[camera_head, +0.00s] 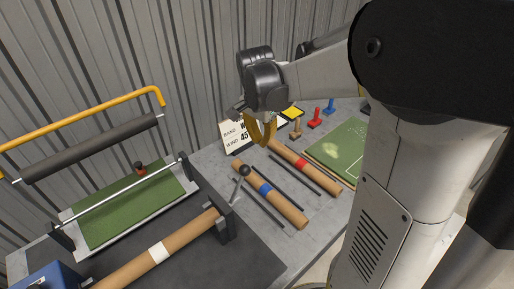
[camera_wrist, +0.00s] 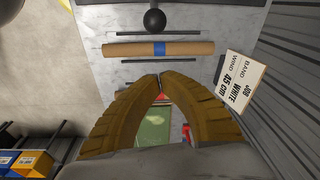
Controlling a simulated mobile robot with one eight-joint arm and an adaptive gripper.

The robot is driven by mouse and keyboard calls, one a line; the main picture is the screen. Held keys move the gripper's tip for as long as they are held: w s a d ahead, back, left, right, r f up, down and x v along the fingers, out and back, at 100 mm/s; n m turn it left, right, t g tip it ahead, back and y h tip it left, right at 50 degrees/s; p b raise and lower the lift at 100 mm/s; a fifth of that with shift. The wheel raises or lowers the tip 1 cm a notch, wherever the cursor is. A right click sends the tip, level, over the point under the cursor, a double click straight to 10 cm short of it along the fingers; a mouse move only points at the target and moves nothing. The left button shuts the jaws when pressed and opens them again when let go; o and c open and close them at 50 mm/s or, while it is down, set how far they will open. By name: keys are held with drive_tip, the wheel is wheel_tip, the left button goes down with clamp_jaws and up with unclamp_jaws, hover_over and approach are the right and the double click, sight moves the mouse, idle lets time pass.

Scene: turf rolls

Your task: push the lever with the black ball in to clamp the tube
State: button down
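The lever's black ball (camera_head: 245,170) tops a thin rod that rises from a dark bracket (camera_head: 227,228) on the bench. A cardboard tube with a white band (camera_head: 158,252) lies with its right end at this bracket. In the wrist view the black ball (camera_wrist: 154,20) is at the top middle, beyond my fingertips; its rod is hardly visible. My gripper (camera_head: 262,140) hangs above and right of the ball, clear of it. In the wrist view its yellow-brown fingers (camera_wrist: 160,76) come together at the tips with nothing held.
A blue-banded tube (camera_head: 265,189) and a red-banded tube (camera_head: 302,163) lie on the bench between dark rods. A sign card (camera_head: 236,133) stands behind them. A yellow-handled roller frame (camera_head: 90,150) and green turf (camera_head: 125,205) are at left. Corrugated wall is close behind.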

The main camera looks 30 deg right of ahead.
wheel_tip(320, 180, down, 9)
drive_tip(key=d+b, duration=0.1)
drive_tip(key=b, duration=0.1)
drive_tip(key=shift+s+a+r, duration=0.1)
drive_tip(key=shift+a+r, duration=0.1)
drive_tip(key=shift+a, duration=0.4)
drive_tip(key=shift+s+a+r, duration=0.1)
drive_tip(key=shift+a+r, duration=0.1)
drive_tip(key=shift+a, duration=0.4)
drive_tip(key=shift+s+a+r, duration=0.1)
drive_tip(key=shift+a+r, duration=0.1)
drive_tip(key=shift+a, duration=0.4)
drive_tip(key=shift+a+r, duration=0.1)
drive_tip(key=shift+s+a+r+h, duration=0.15)
drive_tip(key=shift+a+r+h, duration=0.15)
drive_tip(key=shift+a, duration=0.05)
